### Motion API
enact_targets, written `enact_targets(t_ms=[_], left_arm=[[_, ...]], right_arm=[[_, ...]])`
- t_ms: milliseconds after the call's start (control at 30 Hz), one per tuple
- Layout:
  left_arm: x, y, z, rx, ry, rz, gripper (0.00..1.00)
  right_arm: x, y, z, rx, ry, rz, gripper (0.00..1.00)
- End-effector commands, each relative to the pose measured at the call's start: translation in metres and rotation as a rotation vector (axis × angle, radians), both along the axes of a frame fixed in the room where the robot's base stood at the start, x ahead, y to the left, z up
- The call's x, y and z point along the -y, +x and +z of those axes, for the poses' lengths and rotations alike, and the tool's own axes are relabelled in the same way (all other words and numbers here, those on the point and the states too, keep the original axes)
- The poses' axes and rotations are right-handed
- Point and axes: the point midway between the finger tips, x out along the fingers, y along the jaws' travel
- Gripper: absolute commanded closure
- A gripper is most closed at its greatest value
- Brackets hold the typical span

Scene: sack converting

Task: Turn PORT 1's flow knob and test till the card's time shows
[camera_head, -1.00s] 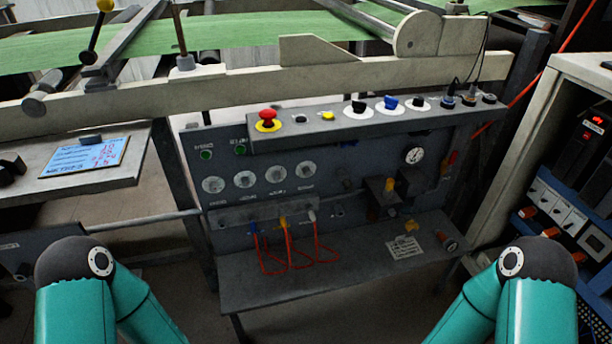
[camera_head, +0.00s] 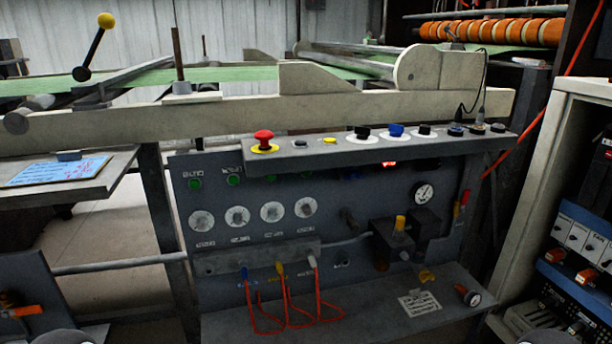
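A grey control panel (camera_head: 330,185) stands ahead. Four pale round dials or knobs sit on it in a row, the leftmost here (camera_head: 201,221); their labels are too small to read, so I cannot tell which is PORT 1's flow knob. A bar (camera_head: 215,262) below them has blue, yellow and white fittings with looped red tubes (camera_head: 318,300). A white printed card (camera_head: 419,303) lies on the shelf (camera_head: 375,325); its text is unreadable. A blue sheet (camera_head: 60,170) with writing lies at the left. Neither gripper is in view.
A sloping ledge (camera_head: 290,160) carries a red mushroom button (camera_head: 263,138) and several knobs, including a blue one (camera_head: 396,131). A yellow-topped block (camera_head: 395,245) and a round gauge (camera_head: 424,194) are at the panel's right. A pale cabinet (camera_head: 540,180) stands far right.

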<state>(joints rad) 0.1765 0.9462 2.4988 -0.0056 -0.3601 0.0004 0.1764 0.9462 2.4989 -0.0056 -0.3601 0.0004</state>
Motion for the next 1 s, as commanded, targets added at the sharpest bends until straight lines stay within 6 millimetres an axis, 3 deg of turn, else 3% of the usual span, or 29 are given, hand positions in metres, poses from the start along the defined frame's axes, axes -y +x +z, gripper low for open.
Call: enact_targets(t_ms=[267,533,1000], left_arm=[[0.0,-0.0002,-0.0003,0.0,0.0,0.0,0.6],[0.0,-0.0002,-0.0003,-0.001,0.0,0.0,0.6],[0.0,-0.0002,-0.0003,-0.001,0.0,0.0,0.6]], right_arm=[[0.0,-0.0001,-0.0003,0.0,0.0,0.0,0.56],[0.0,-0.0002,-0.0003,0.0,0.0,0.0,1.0],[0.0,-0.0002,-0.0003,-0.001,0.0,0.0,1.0]])
